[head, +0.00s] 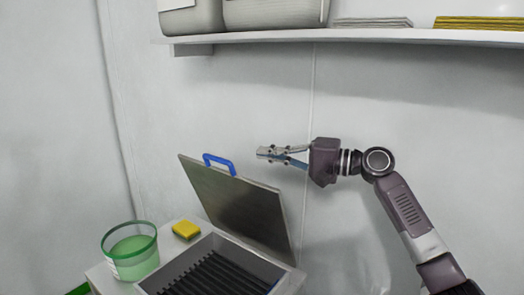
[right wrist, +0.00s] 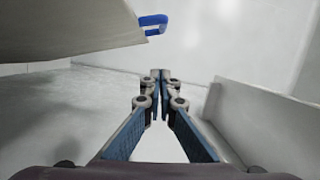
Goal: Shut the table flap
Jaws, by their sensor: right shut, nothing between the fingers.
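The table flap (head: 238,203) is a dark metal panel standing raised and tilted at the back right of an open compartment (head: 212,272) with dark bars inside. A blue handle (head: 219,162) is on its top edge. My right gripper (head: 262,154) is shut and empty, to the right of the handle and apart from it. In the right wrist view the flap (right wrist: 60,28) fills the upper left, with the blue handle (right wrist: 152,22) at its corner; the shut fingertips (right wrist: 160,75) are below and right of the handle. My left gripper is not in view.
A green-rimmed container (head: 130,252) with green contents and a yellow block (head: 186,229) stand on the table left of the compartment. A wall shelf (head: 350,36) above holds grey containers and stacks of flat items. The wall is close behind; the space around the right gripper is clear.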

